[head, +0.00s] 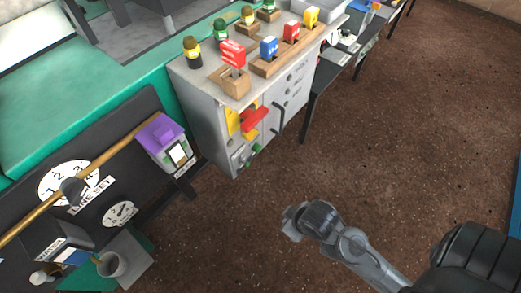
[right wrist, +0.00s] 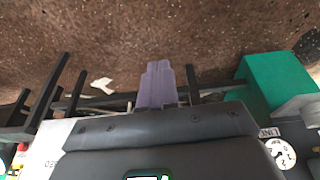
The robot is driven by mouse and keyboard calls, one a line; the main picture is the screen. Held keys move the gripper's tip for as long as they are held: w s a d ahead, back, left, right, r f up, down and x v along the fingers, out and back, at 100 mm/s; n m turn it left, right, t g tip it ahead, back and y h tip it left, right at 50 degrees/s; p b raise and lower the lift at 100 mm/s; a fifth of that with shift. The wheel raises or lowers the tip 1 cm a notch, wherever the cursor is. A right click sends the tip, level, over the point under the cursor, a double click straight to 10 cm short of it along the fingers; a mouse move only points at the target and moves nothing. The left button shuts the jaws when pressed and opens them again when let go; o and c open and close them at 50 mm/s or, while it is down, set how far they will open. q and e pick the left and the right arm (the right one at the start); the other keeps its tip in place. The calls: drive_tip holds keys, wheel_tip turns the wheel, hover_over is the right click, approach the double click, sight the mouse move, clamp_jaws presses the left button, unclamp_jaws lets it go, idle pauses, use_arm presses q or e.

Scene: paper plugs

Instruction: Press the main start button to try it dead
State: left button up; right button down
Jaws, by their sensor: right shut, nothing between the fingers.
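A grey cabinet (head: 208,112) stands at upper centre in the head view. Its front carries a red handle (head: 254,121) on a yellow plate (head: 233,122), and low down a small green button-like part (head: 257,148); its label is too small to read. My right gripper (head: 291,222) is over the brown floor, in front of the cabinet and apart from it. In the right wrist view the fingers (right wrist: 158,68) are together, with nothing between them. My left gripper is not in view.
Red, blue and yellow tags (head: 269,47) stand in wooden blocks on the cabinet top. A purple-topped box (head: 158,133) and a dark panel with dials (head: 68,182) are at left. A black-framed table (head: 318,98) stands behind right. Brown floor (head: 400,130) is open at right.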

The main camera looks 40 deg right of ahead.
idle(0.3)
drive_tip(key=w+d+f+m+t+h+p, duration=0.1)
drive_tip(key=w+d+f+m+t+h, duration=0.1)
drive_tip(key=w+d+m+t, duration=0.3)
drive_tip(key=w+d+f+m+t+h, duration=0.2)
drive_tip(key=w+m+t, duration=0.2)
drive_tip(key=w+m, duration=0.3)
drive_tip(key=d+r+m+t+h+p, duration=0.1)
drive_tip(key=h+p, duration=0.1)
drive_tip(key=p, duration=0.1)
drive_tip(key=d+r+m+t+h+p, duration=0.1)
drive_tip(key=h+p, duration=0.1)
drive_tip(key=p, duration=0.1)
drive_tip(key=d+r+m+t+h+p, duration=0.1)
drive_tip(key=d+m+h+p, duration=0.1)
drive_tip(key=h+p, duration=0.1)
drive_tip(key=shift+s+r+t, duration=0.2)
drive_tip(key=shift+s+t, duration=0.1)
drive_tip(key=shift+s, duration=0.05)
